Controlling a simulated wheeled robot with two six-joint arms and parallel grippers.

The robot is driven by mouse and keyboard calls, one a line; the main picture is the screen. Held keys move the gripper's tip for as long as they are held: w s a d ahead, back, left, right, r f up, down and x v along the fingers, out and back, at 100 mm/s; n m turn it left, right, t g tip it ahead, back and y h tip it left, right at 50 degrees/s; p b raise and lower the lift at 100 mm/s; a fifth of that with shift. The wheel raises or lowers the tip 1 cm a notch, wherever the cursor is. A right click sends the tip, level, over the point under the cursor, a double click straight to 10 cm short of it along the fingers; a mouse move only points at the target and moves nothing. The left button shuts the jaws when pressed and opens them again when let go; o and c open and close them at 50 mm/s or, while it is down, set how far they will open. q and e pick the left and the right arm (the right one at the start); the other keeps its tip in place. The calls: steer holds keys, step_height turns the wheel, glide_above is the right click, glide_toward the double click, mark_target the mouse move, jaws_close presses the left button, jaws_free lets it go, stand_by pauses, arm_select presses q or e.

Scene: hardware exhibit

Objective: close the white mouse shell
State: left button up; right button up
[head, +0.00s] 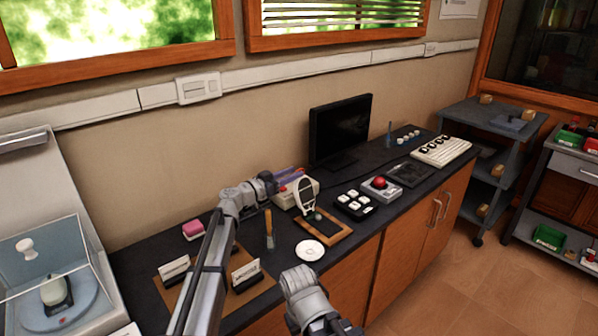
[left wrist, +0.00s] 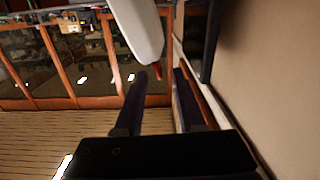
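The white mouse shell (head: 306,190) stands raised and tilted up at the back of a wood-framed dark board (head: 338,238) on the counter. Below it is a small grey part (head: 318,216). My left gripper (head: 273,184) is just left of the raised shell, and contact cannot be made out. In the left wrist view, a white smooth piece, apparently the shell (left wrist: 140,28), is beyond the fingers (left wrist: 163,88). They are apart with nothing between them. My right arm shows at the bottom centre, but its fingers cannot be made out.
A white disc (head: 310,250) lies in front of the board. A black block with white keys (head: 355,204) and a red-ball device (head: 380,185) stand to its right. A monitor (head: 341,130) is behind. A brush (head: 269,230) and cards (head: 246,276) are to the left.

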arm_select(q)
steer(key=x, duration=0.3)
steer(key=shift+w+d, duration=0.1)
steer(key=shift+d, duration=0.05)
jaws_close()
stand_by(1.3)
